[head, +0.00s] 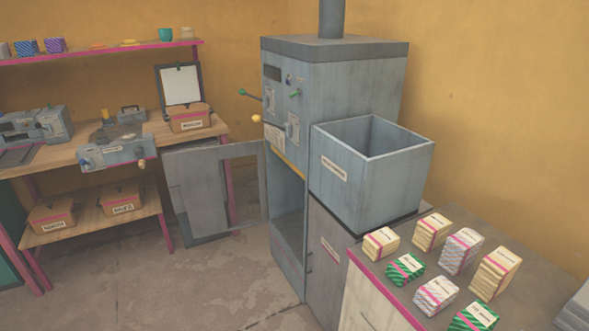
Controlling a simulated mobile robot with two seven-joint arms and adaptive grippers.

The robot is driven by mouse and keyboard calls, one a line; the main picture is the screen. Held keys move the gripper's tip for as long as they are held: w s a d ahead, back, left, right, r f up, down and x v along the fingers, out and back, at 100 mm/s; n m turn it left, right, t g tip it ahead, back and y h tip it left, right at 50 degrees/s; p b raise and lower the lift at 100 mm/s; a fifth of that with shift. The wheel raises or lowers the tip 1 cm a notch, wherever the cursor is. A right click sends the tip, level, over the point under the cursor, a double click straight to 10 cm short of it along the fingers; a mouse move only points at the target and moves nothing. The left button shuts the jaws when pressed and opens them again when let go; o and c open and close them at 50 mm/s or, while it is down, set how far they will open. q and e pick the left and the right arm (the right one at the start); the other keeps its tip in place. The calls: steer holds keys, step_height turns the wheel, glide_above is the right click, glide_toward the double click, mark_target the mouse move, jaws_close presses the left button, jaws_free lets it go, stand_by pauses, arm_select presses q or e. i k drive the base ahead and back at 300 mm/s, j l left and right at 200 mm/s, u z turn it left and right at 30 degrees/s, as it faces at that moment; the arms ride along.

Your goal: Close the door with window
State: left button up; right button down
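The grey door with a window (259,187) stands open at the lower left front of the tall blue-grey press (348,75). It joins the press along its right edge and swings out to the left. A pink table leg shows through its window opening. A flat grey panel (185,190) is at the door's left; I cannot tell whether it is part of the door. The press's lower compartment (288,225) is open and looks empty. Neither of my grippers is in view.
A workbench (75,155) with tools stands left, behind the door. A blue-grey bin (365,185) and a counter (365,262) with several wrapped packets are at the right. The concrete floor (210,285) before the door is clear.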

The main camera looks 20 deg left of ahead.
mark_target(198, 169)
steer(key=i+j, duration=0.1)
steer(key=j, duration=0.25)
steer(key=i+j+u, duration=0.1)
steer(key=j, duration=0.2)
steer(key=i+j, duration=0.1)
steer(key=j, duration=0.25)
steer(key=i+j, duration=0.1)
steer(key=j, duration=0.2)
steer(key=i+j, duration=0.15)
steer(key=j, duration=0.2)
steer(key=i+j, duration=0.15)
steer(key=j, duration=0.15)
